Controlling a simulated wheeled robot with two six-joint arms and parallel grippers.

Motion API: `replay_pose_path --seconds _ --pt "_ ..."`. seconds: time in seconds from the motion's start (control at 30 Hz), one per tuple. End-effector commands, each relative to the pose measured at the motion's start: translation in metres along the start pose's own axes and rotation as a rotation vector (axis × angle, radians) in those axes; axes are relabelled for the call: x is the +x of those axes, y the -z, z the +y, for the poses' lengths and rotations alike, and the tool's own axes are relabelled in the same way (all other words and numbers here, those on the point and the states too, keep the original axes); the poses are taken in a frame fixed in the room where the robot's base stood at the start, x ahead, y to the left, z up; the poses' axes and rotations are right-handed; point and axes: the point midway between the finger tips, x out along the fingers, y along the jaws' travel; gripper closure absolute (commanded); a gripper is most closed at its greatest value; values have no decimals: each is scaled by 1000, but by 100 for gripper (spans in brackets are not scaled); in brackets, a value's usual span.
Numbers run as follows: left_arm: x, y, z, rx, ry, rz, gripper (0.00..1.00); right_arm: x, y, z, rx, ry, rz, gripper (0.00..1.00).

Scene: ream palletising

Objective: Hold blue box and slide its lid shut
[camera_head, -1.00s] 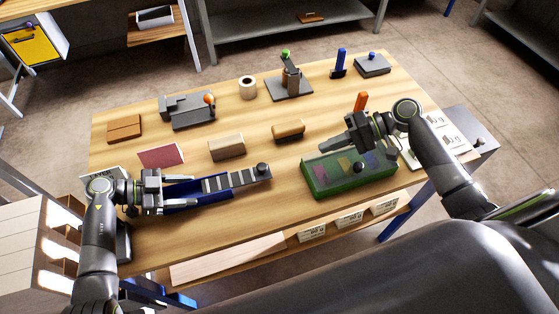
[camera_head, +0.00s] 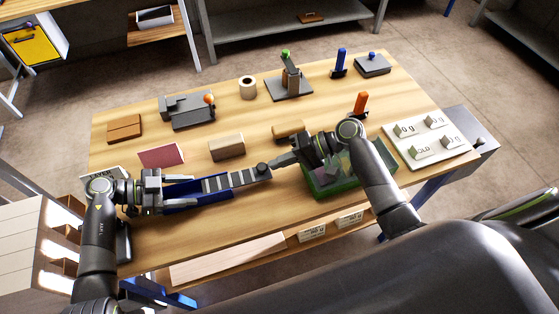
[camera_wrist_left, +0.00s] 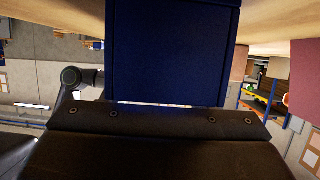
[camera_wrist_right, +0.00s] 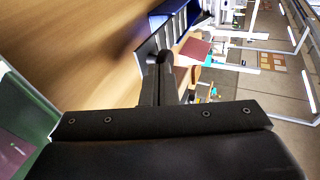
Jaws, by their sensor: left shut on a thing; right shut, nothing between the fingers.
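The blue box (camera_head: 200,198) lies on the table at the left, long side running left to right. Its grey striped lid (camera_head: 235,180) is slid partly out past the box's right end, with a dark round knob (camera_head: 263,169) at its right end. My left gripper (camera_head: 160,191) is shut on the box's left end; the blue box also fills the top of the left wrist view (camera_wrist_left: 170,50). My right gripper (camera_head: 280,161) is shut and empty, its tips just right of the knob. In the right wrist view the closed fingers (camera_wrist_right: 157,60) point at the knob; whether they touch it I cannot tell.
A green tray (camera_head: 345,186) lies under my right arm. A wooden roller (camera_head: 288,129), a beige block (camera_head: 226,147) and a pink block (camera_head: 162,156) stand behind the box. A white label board (camera_head: 430,137) is at the right.

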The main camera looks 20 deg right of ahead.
Motion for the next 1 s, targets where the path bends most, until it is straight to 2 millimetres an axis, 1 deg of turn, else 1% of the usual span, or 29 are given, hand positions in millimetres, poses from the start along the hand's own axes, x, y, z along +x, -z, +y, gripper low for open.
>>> replay_pose_path --seconds 0.33,0.43,0.57,0.8,0.9,1.0 --pt "0 0 0 -1 0 0 75 1 0 0 0 0 0 100" --pt "0 0 0 -1 0 0 75 8 -1 -4 -1 2 0 100" --pt "0 0 0 0 0 0 75 29 -5 -15 -1 7 -2 100" --pt "0 0 0 0 0 0 75 77 -13 -39 0 7 -1 100" --pt "0 0 0 0 -1 0 75 92 -16 -46 0 5 -1 100" --pt "0 0 0 0 -1 1 75 102 -18 -51 0 2 0 100"
